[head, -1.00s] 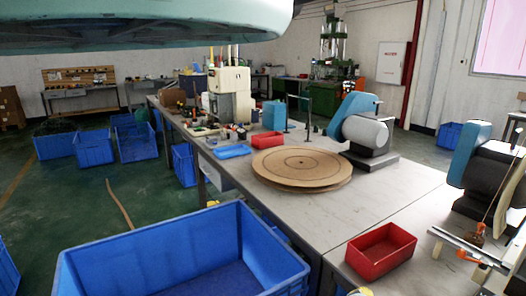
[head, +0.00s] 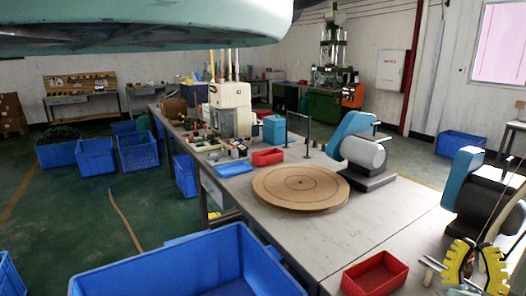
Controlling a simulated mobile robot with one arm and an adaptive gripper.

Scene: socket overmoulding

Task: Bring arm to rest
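My gripper (head: 476,264) shows at the lower right of the head view, with two yellow ribbed fingers and dark parts between them. Its lower part is cut off by the bottom edge of the picture. It appears in front of the right end of the workbench (head: 400,220). I see no object clearly held in it, but whether the fingers are open or shut is unclear. The rest of the arm is mostly out of view.
A red bin (head: 375,275) lies on the bench left of my gripper. A blue-and-grey machine (head: 477,195) stands behind it. A round brown board (head: 300,187) lies farther back. A large blue crate (head: 190,268) stands at the front left.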

